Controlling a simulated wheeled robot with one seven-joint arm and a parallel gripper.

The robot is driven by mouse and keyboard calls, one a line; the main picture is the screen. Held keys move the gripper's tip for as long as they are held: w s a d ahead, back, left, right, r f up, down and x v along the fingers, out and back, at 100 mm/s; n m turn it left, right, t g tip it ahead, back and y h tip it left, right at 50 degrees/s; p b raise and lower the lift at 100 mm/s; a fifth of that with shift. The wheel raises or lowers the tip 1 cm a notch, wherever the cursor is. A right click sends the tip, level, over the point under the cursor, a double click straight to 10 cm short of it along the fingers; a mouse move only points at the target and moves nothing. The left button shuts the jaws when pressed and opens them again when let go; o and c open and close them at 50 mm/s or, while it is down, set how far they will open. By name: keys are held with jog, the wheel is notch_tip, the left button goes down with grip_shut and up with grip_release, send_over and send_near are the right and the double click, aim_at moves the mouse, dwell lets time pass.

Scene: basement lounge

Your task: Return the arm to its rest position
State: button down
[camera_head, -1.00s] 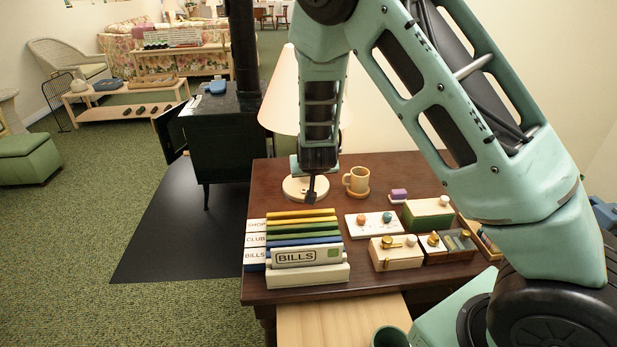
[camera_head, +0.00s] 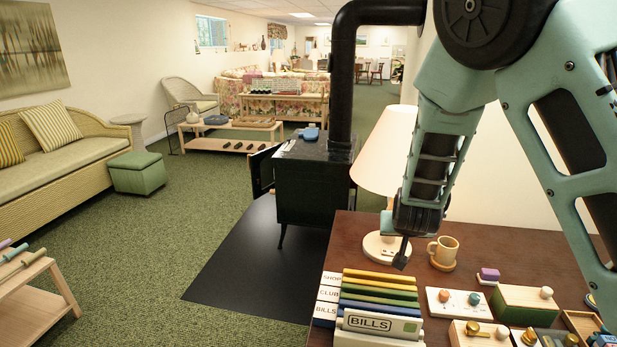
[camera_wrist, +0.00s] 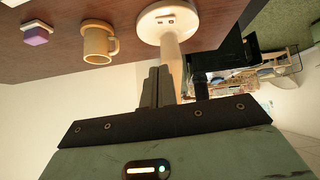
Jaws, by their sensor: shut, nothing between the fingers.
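My gripper (camera_head: 402,254) hangs at the end of my raised, bent teal arm, above the dark wooden desk (camera_head: 480,240) in front of the lamp base. Its fingers are together with nothing between them. In the wrist view, my gripper (camera_wrist: 158,85) shows as dark closed fingers, and the picture is turned upside down. The lamp (camera_head: 385,150) stands just behind it. The tan mug (camera_head: 443,252) stands to its right on a round coaster, apart from it.
On the desk are a BILLS binder (camera_head: 380,325), coloured folders (camera_head: 380,290), a white tray with knobs (camera_head: 458,303), a green box (camera_head: 525,303) and a purple block (camera_head: 489,274). A black stove (camera_head: 310,185) stands left of the desk. Green carpet (camera_head: 205,225) is open further left.

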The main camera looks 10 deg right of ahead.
jog(key=s+a+r+n+g+y+p, duration=0.1)
jog(key=s+a+r+n+g+y, duration=0.15)
jog(key=s+a, duration=0.55)
jog(key=s+a+r+n+g+y, duration=0.2)
jog(key=s+a+r+n+y, duration=0.15)
jog(key=s+a, duration=0.45)
jog(key=s+a+r+n+g, duration=0.1)
jog(key=s+a+r+n, duration=0.1)
jog(key=s, duration=0.6)
jog(key=s+a+r+n+g+h+p, duration=0.1)
jog(key=s+a+r+n+g, duration=0.1)
jog(key=s, duration=0.7)
jog(key=shift+s+r+n, duration=0.2)
jog(key=shift+r+n, duration=0.45)
jog(key=shift+n, duration=0.25)
jog(key=shift+g, duration=0.25)
